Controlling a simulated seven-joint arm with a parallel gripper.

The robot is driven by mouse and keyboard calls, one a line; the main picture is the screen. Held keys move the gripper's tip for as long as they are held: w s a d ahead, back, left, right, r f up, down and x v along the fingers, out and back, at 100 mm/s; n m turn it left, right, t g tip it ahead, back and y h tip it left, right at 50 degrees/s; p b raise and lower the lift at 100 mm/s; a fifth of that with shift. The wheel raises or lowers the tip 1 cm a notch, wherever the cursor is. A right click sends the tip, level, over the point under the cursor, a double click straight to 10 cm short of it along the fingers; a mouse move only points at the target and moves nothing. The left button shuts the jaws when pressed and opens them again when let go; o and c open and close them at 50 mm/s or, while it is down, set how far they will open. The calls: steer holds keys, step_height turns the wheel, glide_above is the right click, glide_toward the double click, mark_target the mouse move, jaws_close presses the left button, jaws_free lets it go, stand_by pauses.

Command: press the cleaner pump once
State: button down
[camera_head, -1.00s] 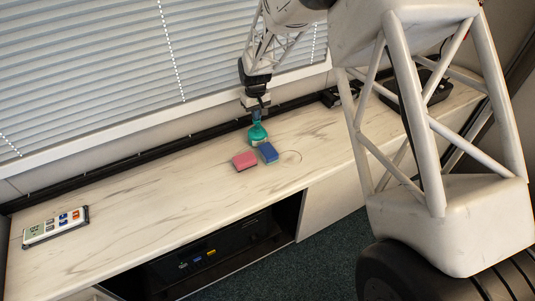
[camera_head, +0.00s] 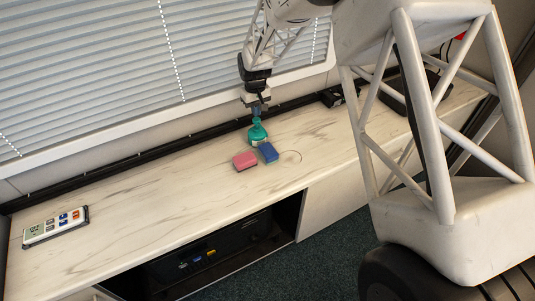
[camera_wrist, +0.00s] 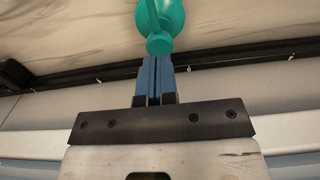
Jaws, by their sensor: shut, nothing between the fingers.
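The cleaner bottle (camera_head: 258,134) is teal and stands upright on the counter near the window-side edge. In the wrist view the teal bottle (camera_wrist: 160,18) is at the top centre, with its rounded pump head (camera_wrist: 159,44) towards me. My gripper (camera_head: 257,108) is above the bottle, pointing down, with its blue fingers closed together. In the wrist view the closed fingertips (camera_wrist: 156,60) are right beside the pump head. I cannot tell whether they touch it. Nothing shows between the fingers.
A pink sponge (camera_head: 244,160) and a blue sponge (camera_head: 268,152) lie just in front of the bottle. A labelled controller (camera_head: 55,226) lies at the counter's left end. Dark devices (camera_head: 342,95) stand to the right. The counter (camera_head: 160,195) is clear between the controller and sponges.

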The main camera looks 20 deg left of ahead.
steer(key=shift+r, duration=3)
steer(key=shift+d+r, duration=0.1)
steer(key=s+d+r+m, duration=0.1)
steer(key=s+d+r, duration=0.4)
steer(key=d, duration=0.4)
steer(key=s+d+r+m+t, duration=0.15)
steer(key=s+d+r, duration=0.25)
steer(key=d+r, duration=0.4)
steer(key=s+d+r+m, duration=0.2)
steer(key=s+d+r, duration=0.25)
steer(key=d, duration=0.65)
steer(key=s+d+m, duration=0.1)
steer(key=s+d, duration=0.5)
steer(key=s, duration=0.3)
steer(key=s+d+r+m, duration=0.1)
steer(key=s+d+m, duration=0.1)
steer(key=s+d, duration=0.4)
steer(key=s+d+m+t, duration=0.1)
steer(key=s+d, duration=0.5)
steer(key=s, duration=0.6)
steer(key=shift+s+r+m, duration=0.25)
steer(key=shift+m, duration=0.1)
